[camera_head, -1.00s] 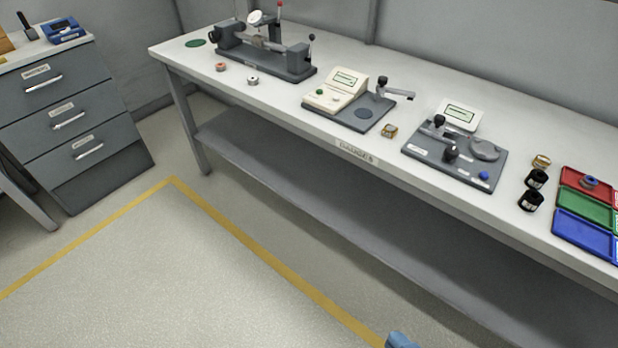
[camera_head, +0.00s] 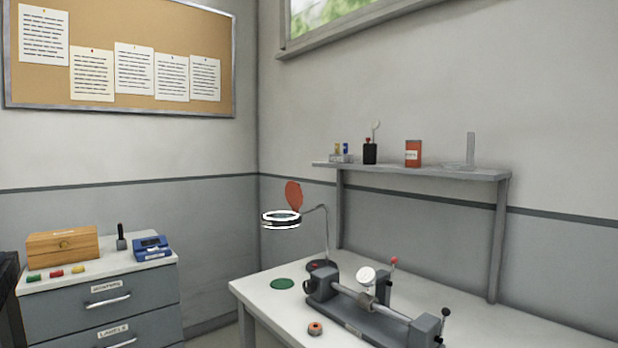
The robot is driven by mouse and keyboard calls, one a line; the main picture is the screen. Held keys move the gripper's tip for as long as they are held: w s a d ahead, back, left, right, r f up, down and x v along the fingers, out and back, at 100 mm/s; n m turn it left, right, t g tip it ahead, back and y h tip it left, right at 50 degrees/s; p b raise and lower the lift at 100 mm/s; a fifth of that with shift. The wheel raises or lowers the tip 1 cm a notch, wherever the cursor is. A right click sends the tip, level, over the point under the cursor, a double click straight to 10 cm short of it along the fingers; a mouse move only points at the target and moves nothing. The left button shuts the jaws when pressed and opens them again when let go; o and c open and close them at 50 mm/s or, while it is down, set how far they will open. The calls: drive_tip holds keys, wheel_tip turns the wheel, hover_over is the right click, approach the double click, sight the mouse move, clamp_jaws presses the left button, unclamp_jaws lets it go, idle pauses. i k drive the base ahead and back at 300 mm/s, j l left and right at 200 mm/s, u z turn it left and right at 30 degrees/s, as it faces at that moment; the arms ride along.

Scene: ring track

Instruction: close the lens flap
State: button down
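The lens flap (camera_head: 293,196) is a red-orange disc standing up, open, at the back edge of a round magnifier lens with a white ring (camera_head: 281,219). The lens hangs level on a thin curved arm (camera_head: 327,232) that rises from a dark round base (camera_head: 322,266) on the bench's far left corner. A green disc (camera_head: 283,284) lies on the bench below and in front of the lens. My gripper is not in view.
A shelf (camera_head: 420,172) holding small items is behind. A drawer cabinet (camera_head: 98,294) with a wooden box is at left.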

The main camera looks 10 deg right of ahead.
sight(295, 196)
drive_tip(key=i+j+z, duration=0.1)
drive_tip(key=i+j, duration=0.3)
drive_tip(key=i+j+z, duration=0.15)
drive_tip(key=i+j, duration=0.25)
drive_tip(key=i+j+z, duration=0.1)
drive_tip(key=i+j, duration=0.25)
drive_tip(key=j, duration=0.2)
drive_tip(key=i+j+z, duration=0.15)
drive_tip(key=i+j, duration=0.2)
drive_tip(key=j, duration=0.15)
